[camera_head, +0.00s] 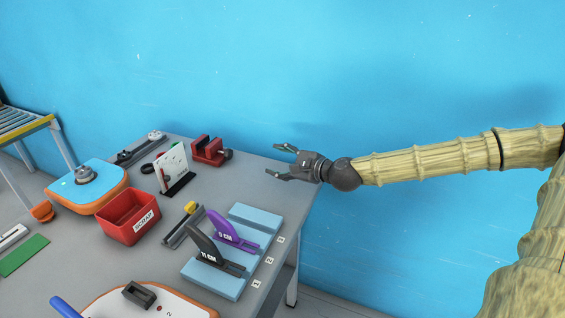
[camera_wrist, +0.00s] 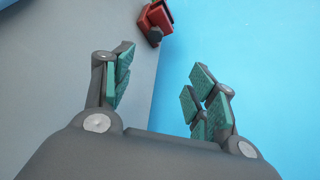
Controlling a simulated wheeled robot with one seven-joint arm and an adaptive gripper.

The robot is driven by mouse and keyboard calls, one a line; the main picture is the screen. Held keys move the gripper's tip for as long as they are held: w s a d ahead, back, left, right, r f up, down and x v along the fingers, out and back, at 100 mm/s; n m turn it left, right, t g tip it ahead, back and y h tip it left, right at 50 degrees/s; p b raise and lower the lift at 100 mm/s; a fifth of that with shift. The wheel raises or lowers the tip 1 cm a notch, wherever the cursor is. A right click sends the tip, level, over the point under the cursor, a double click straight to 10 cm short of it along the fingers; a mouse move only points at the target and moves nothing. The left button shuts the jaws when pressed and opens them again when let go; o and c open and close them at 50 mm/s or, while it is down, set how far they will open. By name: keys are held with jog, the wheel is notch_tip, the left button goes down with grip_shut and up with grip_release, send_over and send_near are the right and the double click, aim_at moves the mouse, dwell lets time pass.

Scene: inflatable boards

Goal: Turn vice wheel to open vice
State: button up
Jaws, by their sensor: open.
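The red vice (camera_head: 208,152) stands at the back right of the grey table in the head view. Its dark wheel (camera_head: 227,154) is on its right side, facing my gripper. My gripper (camera_head: 280,161) is open and empty, to the right of the vice and apart from it, near the table's right edge. In the wrist view the vice (camera_wrist: 157,17) shows at the top, partly cut off, with the dark wheel (camera_wrist: 155,35) at its lower end. The open fingers of my gripper (camera_wrist: 160,90) have nothing between them. How far the vice jaws are apart is hard to tell.
A white card in a dark stand (camera_head: 173,169) is left of the vice. A red scrap bin (camera_head: 128,229), blue blocks (camera_head: 208,281) and upright black and purple fins stand nearer. The grey table (camera_head: 265,190) is clear between vice and right edge. A blue wall is behind.

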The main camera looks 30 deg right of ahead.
aim_at(230, 153)
jog(key=shift+s+d+r, duration=0.1)
jog(key=shift+s+r, duration=0.05)
jog(key=shift+s, duration=0.35)
jog(key=shift+w, duration=0.1)
jog(key=w+m, duration=0.1)
jog(key=w, duration=0.1)
jog(key=w+f+m+g, duration=0.1)
jog(key=w, duration=0.2)
jog(key=w+f+m+g, duration=0.1)
jog(key=w, duration=0.1)
jog(key=shift+w+d+f+y+p, duration=0.2)
jog(key=shift+d+y+p, duration=0.1)
jog(key=shift+y, duration=0.1)
jog(key=w+m, duration=0.1)
jog(key=w, duration=0.1)
jog(key=w+a+m+y, duration=0.1)
jog(key=w+a+g, duration=0.1)
jog(key=w, duration=0.1)
jog(key=shift+w+a+f+m+y, duration=0.25)
jog(key=shift+w+f+m+y, duration=0.05)
jog(key=shift+m+y, duration=0.1)
jog(key=shift+w+a, duration=0.25)
jog(key=shift+w, duration=0.1)
jog(key=shift+p+x, duration=0.35)
jog(key=shift+x, duration=5.05)
jog(key=shift+s+a, duration=0.1)
jog(key=shift+a, duration=0.05)
